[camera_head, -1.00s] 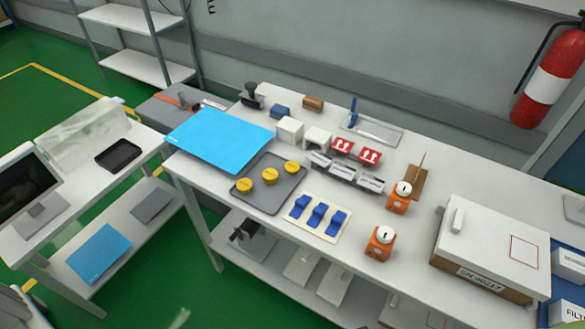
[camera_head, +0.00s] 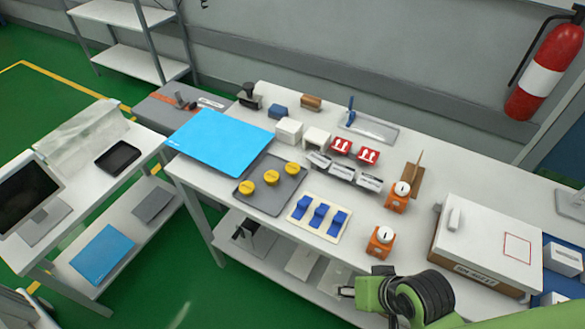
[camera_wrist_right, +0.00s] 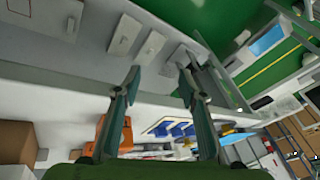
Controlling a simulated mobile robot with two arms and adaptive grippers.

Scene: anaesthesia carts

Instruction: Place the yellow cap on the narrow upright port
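Three yellow caps sit on a dark grey tray (camera_head: 262,205) in the head view: a back cap (camera_head: 292,168), a middle cap (camera_head: 271,177) and a front cap (camera_head: 246,187). Two orange units with round white tops stand to the right, a rear unit (camera_head: 398,196) and a front unit (camera_head: 380,241). I cannot tell a narrow upright port for certain. My right gripper (camera_head: 349,291) is low, by the table's front edge. In the right wrist view my right gripper (camera_wrist_right: 158,82) is open, with nothing between its fingers. My left gripper is out of view.
A cream plate (camera_head: 303,229) with blue clips lies between tray and orange units. A blue mat (camera_head: 221,142) is left of the tray. A large white-topped box (camera_head: 485,236) stands right. Red-marked and white boxes line the back. A lower shelf runs under the tabletop.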

